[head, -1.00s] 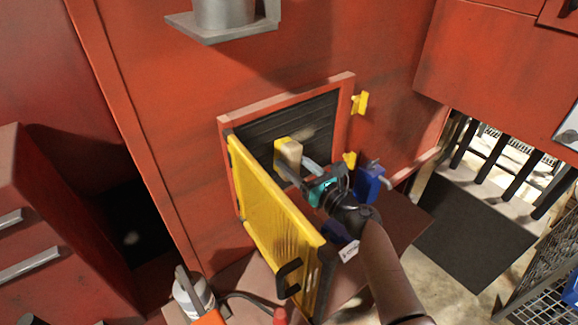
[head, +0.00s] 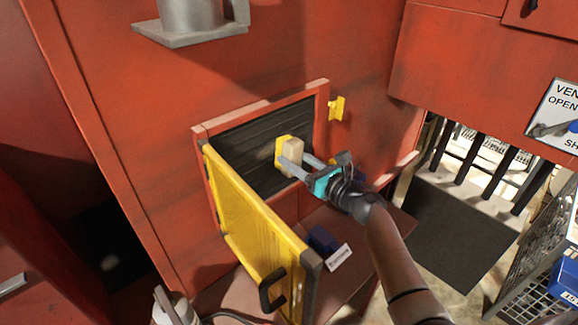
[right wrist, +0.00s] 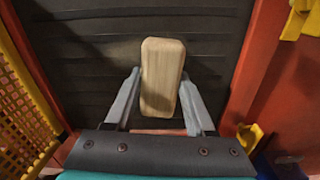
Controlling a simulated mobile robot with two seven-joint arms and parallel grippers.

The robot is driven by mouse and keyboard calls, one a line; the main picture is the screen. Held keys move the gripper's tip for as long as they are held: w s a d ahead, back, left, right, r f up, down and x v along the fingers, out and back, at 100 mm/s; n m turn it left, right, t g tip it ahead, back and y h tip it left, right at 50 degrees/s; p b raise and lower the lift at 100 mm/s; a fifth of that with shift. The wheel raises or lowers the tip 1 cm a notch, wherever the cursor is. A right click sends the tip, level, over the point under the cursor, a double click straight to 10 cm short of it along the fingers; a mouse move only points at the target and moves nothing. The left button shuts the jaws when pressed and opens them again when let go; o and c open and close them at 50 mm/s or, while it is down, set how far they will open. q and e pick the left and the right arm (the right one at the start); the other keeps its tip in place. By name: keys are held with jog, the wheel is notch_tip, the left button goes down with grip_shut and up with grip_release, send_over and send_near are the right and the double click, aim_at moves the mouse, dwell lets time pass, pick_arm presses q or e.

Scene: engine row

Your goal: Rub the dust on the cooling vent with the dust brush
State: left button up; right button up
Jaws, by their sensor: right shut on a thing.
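The dust brush (head: 293,151) is a pale wooden block with a yellow face turned to the vent. The cooling vent (head: 240,142) is a dark slatted panel in a red frame, behind an open yellow mesh door. My right gripper (head: 297,168) is shut on the block, with one finger on each side. The brush is at the vent's right part, against or very near the slats. The right wrist view shows the block (right wrist: 161,76) upright between the fingers, in front of the vent (right wrist: 90,60). I cannot make out dust clearly now. My left gripper is not in view.
The yellow door (head: 255,232) stands open left of my right arm. A yellow catch (head: 337,108) juts out right of the frame. A blue item (head: 322,238) and white tag (head: 338,257) are below. A wire basket (head: 530,270) stands at the right.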

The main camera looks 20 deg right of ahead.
jog(key=shift+w+d+r+p, duration=0.1)
jog(key=shift+d+r+p, duration=0.1)
jog(key=shift+r+p, duration=0.35)
jog(key=shift+w+d+r+p, duration=0.15)
jog(key=shift+r+p, duration=0.25)
jog(key=shift+p, duration=0.2)
jog(key=shift+s+a+p, duration=0.4)
jog(key=shift+a+p, duration=0.1)
jog(key=shift+a, duration=0.5)
jog(key=shift+s+a+p, duration=0.4)
jog(key=shift+a+p, duration=0.05)
jog(key=shift+a, duration=0.55)
jog(key=shift+s+a+p, duration=0.4)
jog(key=shift+a+p, duration=0.1)
jog(key=shift+a, duration=0.5)
jog(key=shift+s+a+f+p, duration=0.1)
jog(key=shift+s+a+p, duration=0.15)
jog(key=shift+a, duration=0.25)
jog(key=shift+s+a+p, duration=0.1)
jog(key=shift+s+a, duration=0.1)
jog(key=shift+a, duration=0.3)
jog(key=shift+s+a+p, duration=0.2)
jog(key=shift+s+a, duration=0.05)
jog(key=shift+a, duration=0.6)
jog(key=shift+s+a+p, duration=0.15)
jog(key=shift+s+a, duration=0.1)
jog(key=shift+a, duration=0.55)
